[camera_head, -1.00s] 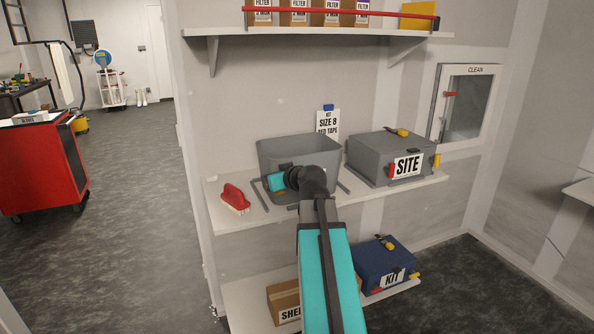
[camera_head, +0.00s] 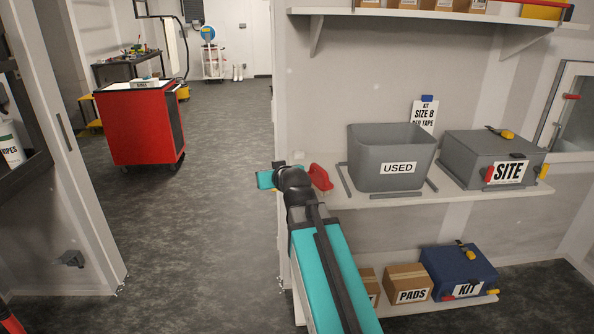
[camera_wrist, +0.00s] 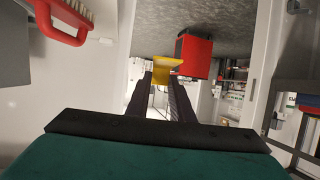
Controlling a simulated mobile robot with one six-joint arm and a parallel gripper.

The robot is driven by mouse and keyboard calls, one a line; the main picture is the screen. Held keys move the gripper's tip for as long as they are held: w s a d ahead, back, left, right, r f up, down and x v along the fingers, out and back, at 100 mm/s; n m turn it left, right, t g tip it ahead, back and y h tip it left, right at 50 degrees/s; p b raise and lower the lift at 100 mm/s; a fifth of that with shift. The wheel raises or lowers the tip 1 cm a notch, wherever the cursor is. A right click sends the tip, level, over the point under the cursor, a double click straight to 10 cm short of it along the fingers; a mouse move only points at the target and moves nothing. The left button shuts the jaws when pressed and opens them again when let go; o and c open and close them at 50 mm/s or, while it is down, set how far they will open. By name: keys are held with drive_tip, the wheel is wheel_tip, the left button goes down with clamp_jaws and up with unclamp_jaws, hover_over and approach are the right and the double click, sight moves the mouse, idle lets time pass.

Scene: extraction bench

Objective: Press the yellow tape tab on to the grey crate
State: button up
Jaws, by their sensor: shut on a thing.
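A yellow tab (camera_wrist: 168,65) shows between the tips of my gripper (camera_wrist: 161,80) in the wrist view. My gripper is shut on it. In the head view the teal end of my arm is left of the shelf, beside the red brush, and the fingers and tab cannot be made out. The grey crate (camera_head: 462,171), lidded and labelled SITE, sits on the middle shelf at the right, well apart from my gripper. A yellow piece (camera_head: 507,134) is on its lid, another yellow piece (camera_head: 543,171) at its right side, and a red piece (camera_head: 489,174) by its label.
An open grey bin (camera_head: 387,145) labelled USED stands between my gripper and the crate. A red brush (camera_head: 320,177) lies at the shelf's left end. A blue KIT box (camera_head: 440,265) and cartons (camera_head: 408,279) are below. A red cabinet (camera_head: 140,128) stands left; floor between is clear.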

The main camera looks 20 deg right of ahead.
drive_tip(key=a, duration=1)
drive_tip(key=shift+w+a+n+y, duration=0.3)
drive_tip(key=shift+w+a+y, duration=0.05)
drive_tip(key=shift+a+y, duration=0.05)
drive_tip(key=shift+s, duration=0.15)
